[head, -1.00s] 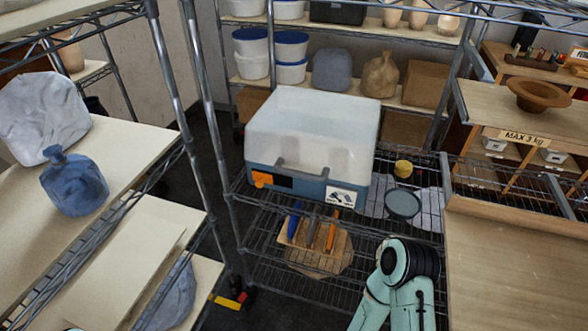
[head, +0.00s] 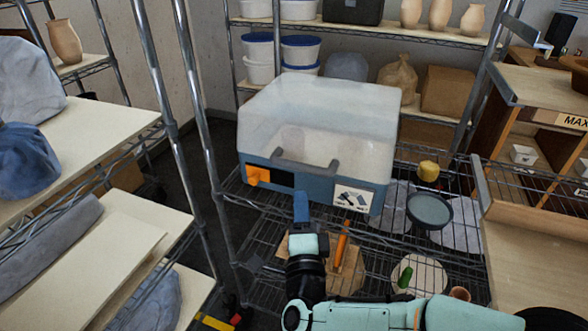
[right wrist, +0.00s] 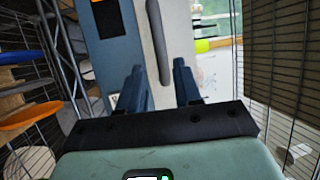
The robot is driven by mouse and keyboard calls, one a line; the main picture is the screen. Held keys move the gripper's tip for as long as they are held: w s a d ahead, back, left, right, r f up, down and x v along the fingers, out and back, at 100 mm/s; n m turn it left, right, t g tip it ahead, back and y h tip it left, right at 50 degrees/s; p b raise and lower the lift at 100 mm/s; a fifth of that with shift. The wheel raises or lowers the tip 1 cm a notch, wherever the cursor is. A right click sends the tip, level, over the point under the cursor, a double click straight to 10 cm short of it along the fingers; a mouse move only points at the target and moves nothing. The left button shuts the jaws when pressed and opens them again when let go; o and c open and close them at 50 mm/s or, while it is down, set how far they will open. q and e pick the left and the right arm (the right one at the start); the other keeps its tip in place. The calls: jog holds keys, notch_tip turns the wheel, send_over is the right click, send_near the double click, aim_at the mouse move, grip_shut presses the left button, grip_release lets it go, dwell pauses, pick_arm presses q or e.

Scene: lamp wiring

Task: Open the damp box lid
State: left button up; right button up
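The damp box has a blue-grey base (head: 330,190) and a big translucent lid (head: 325,115), which is down on the base. A grey handle (head: 305,165) runs along its front, with an orange latch (head: 257,176) to the left. My right gripper (head: 301,208) is in front of the box, just below the handle. In the right wrist view its two fingers (right wrist: 158,88) are apart, with the handle (right wrist: 158,42) seen between and beyond them. I see no contact with it. Blurred shapes show through the lid. My left gripper is out of view.
The box stands on a wire shelf with a yellow sponge (head: 428,171) and a dark bowl (head: 430,210) to its right. Below are a wooden tool holder and a pale disc (head: 419,274). Metal posts (head: 205,140) stand at the left, and a wooden table (head: 540,265) at the right.

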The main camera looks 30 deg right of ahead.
aim_at(299, 170)
jog(key=x, duration=1.2)
jog(key=shift+p, duration=0.3)
grip_shut()
